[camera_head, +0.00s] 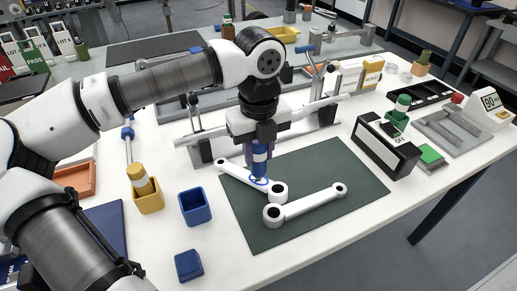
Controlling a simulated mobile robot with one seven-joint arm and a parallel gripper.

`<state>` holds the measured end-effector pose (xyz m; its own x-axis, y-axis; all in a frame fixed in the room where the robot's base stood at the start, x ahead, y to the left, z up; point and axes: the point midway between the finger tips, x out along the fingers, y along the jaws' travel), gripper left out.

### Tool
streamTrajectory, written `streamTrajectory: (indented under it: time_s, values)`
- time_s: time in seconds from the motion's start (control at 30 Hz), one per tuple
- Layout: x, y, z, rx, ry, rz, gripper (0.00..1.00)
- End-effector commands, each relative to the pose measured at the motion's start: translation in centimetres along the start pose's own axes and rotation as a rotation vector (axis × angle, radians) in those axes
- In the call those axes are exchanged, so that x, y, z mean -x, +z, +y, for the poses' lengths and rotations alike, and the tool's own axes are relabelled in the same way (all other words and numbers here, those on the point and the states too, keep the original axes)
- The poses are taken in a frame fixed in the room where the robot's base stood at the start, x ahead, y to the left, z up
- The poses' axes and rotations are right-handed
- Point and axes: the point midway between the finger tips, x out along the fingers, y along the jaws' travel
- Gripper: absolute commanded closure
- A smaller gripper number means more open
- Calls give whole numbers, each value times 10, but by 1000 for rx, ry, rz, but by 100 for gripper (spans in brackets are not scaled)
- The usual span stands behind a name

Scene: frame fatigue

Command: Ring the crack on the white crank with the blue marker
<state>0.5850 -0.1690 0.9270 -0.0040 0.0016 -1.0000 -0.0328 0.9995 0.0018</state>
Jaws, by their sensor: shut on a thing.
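Two white cranks lie on a dark green mat (345,215). The rear crank (236,171) runs from upper left to lower right. The front crank (310,204) lies apart from it. My gripper (260,142) is shut on the blue marker (260,160), which points down over the rear crank. A blue ring mark (260,182) shows on that crank around the marker's tip. I cannot tell whether the tip touches the surface, and no crack can be made out. An empty blue cup (195,207) and a blue cap-like block (188,265) stand left of the mat.
A yellow cup with a yellow marker (145,190) stands at left. Behind the mat is a metal fixture (320,105) with rails. The mat's right part is clear.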

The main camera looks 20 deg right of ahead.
Motion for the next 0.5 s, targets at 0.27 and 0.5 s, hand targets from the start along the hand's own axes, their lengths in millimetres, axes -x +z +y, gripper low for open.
streamTrajectory:
  time_s: [0.27, 0.5]
  values:
    - [25, 1, 0, 1, -1, -5, 100]
    - [45, 1, 0, 2, -1, -5, 100]
